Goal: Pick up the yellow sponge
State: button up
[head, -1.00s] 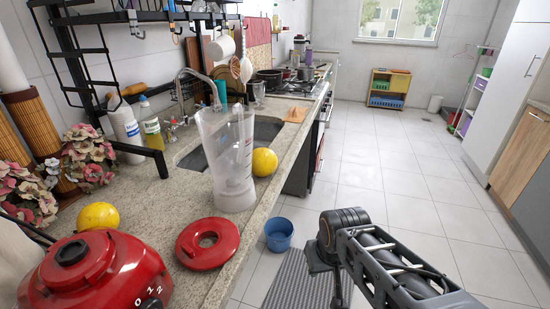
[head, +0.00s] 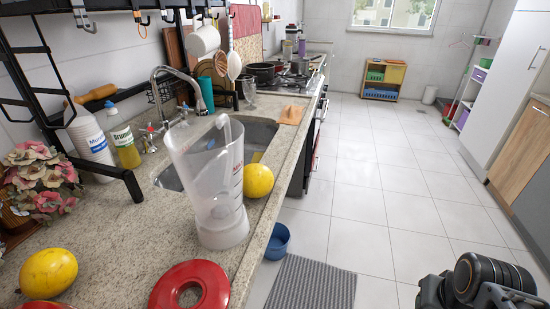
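A small yellow patch (head: 257,156) shows inside the sink (head: 262,133), just behind a round yellow fruit. It may be the yellow sponge, but most of it is hidden and its shape cannot be made out. The sink is set in the speckled stone counter, behind the clear pitcher. Part of my arm shows at the bottom right, over the floor and well apart from the counter. My gripper's fingers do not show.
A clear pitcher (head: 218,200) and a yellow fruit (head: 258,181) stand in front of the sink. Another yellow fruit (head: 47,272) and a red ring-shaped lid (head: 205,285) lie nearer. A black rack (head: 70,135) overhangs the left. A blue bucket (head: 278,240) stands on the floor; the right floor is clear.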

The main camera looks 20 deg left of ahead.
aim_at(257, 156)
jog(key=i, duration=2.4)
jog(key=u, duration=2.65)
